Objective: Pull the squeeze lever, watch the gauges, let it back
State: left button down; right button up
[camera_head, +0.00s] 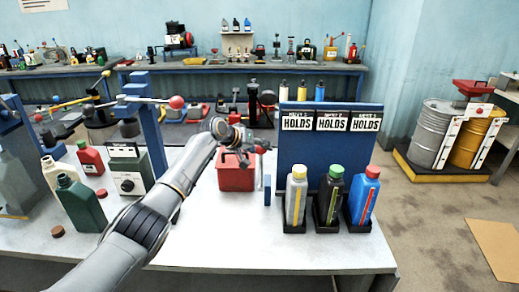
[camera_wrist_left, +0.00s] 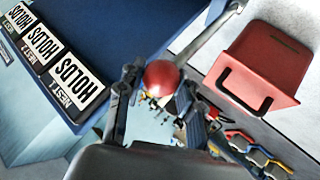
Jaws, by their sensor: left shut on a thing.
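My left gripper (camera_head: 250,142) reaches over the table, above and in front of a red box (camera_head: 236,178). In the left wrist view my left gripper (camera_wrist_left: 152,80) is shut on a red ball knob (camera_wrist_left: 160,76), which sits between its fingers. A grey bar (camera_wrist_left: 215,32) runs close to the knob; I cannot tell if it is the knob's lever. Another lever with a red knob (camera_head: 177,102) is on the blue stand at left. Three bottles, grey (camera_head: 295,202), black (camera_head: 328,200) and blue (camera_head: 361,200), stand upright with coloured strips on their fronts. My right gripper is out of view.
A blue panel (camera_head: 285,155) with three "HOLDS" signs stands behind the bottles. A green bottle (camera_head: 82,206) and a dark box with a dial (camera_head: 128,184) are at left. The table's front right (camera_head: 320,250) is clear. Drums (camera_head: 435,132) stand at right.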

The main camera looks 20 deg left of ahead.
pick_arm(q)
jog(key=shift+d, duration=0.15)
jog(key=c, duration=1.2)
grip_release()
jog(key=o, duration=0.3)
jog(key=shift+w+f, duration=0.1)
jog(key=shift+w, duration=0.05)
jog(key=shift+o, duration=0.2)
jog(key=shift+w+d+f, duration=0.1)
jog(key=shift+w+f, duration=0.05)
jog(key=shift+v, duration=0.75)
jog(key=v, duration=1)
jog(key=shift+r, duration=0.25)
